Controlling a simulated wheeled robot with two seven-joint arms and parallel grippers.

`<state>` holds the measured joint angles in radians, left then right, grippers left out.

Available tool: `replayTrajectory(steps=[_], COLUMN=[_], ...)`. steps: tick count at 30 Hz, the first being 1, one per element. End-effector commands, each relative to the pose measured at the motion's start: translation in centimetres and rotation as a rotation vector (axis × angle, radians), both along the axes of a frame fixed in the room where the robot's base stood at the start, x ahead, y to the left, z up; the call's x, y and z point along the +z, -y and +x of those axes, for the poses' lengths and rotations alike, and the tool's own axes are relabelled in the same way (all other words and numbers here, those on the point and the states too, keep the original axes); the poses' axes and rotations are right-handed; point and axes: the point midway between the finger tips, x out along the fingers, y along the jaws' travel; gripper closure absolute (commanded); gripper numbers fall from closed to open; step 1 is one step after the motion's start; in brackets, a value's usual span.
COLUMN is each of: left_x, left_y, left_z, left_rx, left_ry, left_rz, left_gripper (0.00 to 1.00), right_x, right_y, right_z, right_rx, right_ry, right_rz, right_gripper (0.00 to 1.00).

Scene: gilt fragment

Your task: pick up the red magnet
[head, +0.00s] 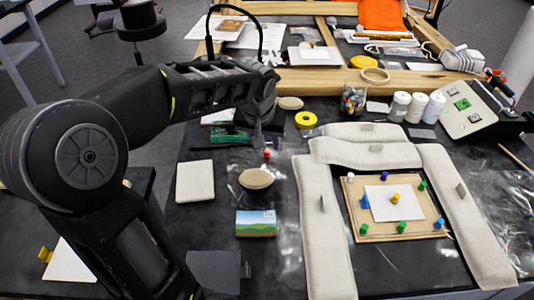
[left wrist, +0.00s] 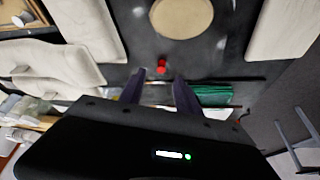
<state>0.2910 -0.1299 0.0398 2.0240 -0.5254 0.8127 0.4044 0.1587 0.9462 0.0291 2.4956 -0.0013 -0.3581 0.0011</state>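The red magnet (head: 266,154) is a small red peg standing on the dark tabletop, just behind a round beige disc. It also shows in the left wrist view (left wrist: 161,66), centred on the gap between my left fingers, at about their tips. My left gripper (head: 260,142) is above and beside the magnet in the head view. Its two dark fingers are spread apart in the left wrist view (left wrist: 160,77), with nothing between them. Whether the fingertips are level with the magnet cannot be told. My right gripper is not in view.
The beige disc (head: 257,178) lies in front of the magnet. A green board (head: 228,136) lies to the left and a yellow tape roll (head: 306,120) behind right. A wooden board (head: 362,232) with coloured magnets sits between padded beige cushions (head: 326,225). A picture card (head: 256,223) lies nearer.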

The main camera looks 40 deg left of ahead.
Motion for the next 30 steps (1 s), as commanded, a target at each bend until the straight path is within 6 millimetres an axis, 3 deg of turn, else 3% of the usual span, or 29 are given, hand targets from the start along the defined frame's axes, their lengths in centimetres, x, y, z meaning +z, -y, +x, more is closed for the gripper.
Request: replayTrajectory(steps=[11, 21, 30], left_x=[-0.6, -4.6, -4.9], left_y=[-0.1, -1.0, -1.1], left_z=[0.2, 1.6, 1.8], left_rx=[0.000, 0.000, 0.001], left_ry=[-0.003, -0.002, 0.000], left_rz=[0.000, -0.001, 0.000], left_gripper=[0.60, 0.60, 0.60], right_x=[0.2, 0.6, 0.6], right_y=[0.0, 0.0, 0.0], right_z=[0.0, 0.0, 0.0], right_rx=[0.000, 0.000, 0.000], right_ry=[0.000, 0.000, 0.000], right_rz=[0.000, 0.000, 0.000], right_gripper=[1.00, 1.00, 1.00])
